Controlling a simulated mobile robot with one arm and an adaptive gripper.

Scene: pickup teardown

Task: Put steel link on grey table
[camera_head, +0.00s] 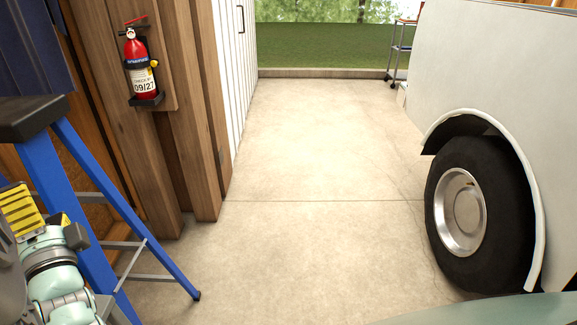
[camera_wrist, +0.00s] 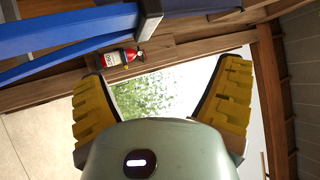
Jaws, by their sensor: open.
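My gripper (camera_wrist: 165,100) shows in the wrist view with its two yellow ridged fingers spread wide apart. It is open and nothing is between the fingers. In the head view, part of my arm shows at the lower left in front of the blue stepladder, with a yellow ridged finger (camera_head: 22,210) at the left edge. I see no steel link and no grey table in either view.
A blue stepladder (camera_head: 88,190) stands close at the left, by a wall with a red fire extinguisher (camera_head: 139,66). A white vehicle (camera_head: 480,60) with a black tyre (camera_head: 480,215) is at the right. The concrete floor (camera_head: 310,150) between is clear. A small cart (camera_head: 399,50) stands far back.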

